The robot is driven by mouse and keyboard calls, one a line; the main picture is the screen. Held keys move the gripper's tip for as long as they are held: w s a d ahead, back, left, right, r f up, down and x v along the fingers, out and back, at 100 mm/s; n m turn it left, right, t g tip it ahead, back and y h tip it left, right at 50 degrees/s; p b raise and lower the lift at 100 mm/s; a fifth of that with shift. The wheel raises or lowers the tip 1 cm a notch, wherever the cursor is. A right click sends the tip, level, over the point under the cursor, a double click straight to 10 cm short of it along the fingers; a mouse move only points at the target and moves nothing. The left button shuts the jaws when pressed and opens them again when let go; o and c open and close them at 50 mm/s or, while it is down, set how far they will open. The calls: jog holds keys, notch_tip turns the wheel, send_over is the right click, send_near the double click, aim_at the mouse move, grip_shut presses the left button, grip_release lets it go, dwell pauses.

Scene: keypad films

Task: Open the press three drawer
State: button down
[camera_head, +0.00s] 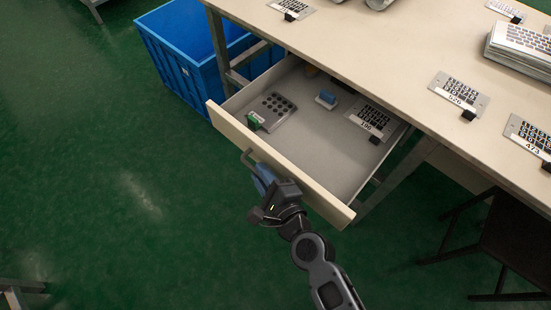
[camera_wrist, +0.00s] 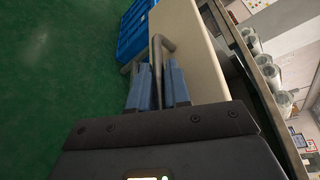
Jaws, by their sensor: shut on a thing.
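The drawer (camera_head: 331,167) stands pulled out from under the cream worktable, with its inside open to view in the head view. A bent metal handle (camera_head: 247,157) sits on its front panel; the handle also shows in the wrist view (camera_wrist: 158,45). My gripper (camera_head: 262,178) is at the drawer front, with its blue fingers shut on the handle, one finger on each side of the bar. In the drawer lie a grey keypad plate (camera_head: 275,112), a small blue block (camera_head: 326,98) and a keypad film marked 196 (camera_head: 371,118). No drawer label is readable.
A blue crate (camera_head: 190,55) stands on the floor left of the drawer. Keypad films, one marked 526 (camera_head: 459,93), lie on the worktable (camera_head: 380,50). A dark chair (camera_head: 495,240) stands at the lower right.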

jog(key=s+a, duration=0.2)
jog(key=shift+s+p, duration=0.3)
jog(key=c, duration=1.4)
grip_release()
jog(key=shift+f, duration=0.1)
jog(key=shift+c, duration=0.2)
jog(key=b+v, duration=0.1)
jog(key=v, duration=0.6)
jog(key=shift+s+d, duration=0.25)
jog(key=shift+d, duration=0.05)
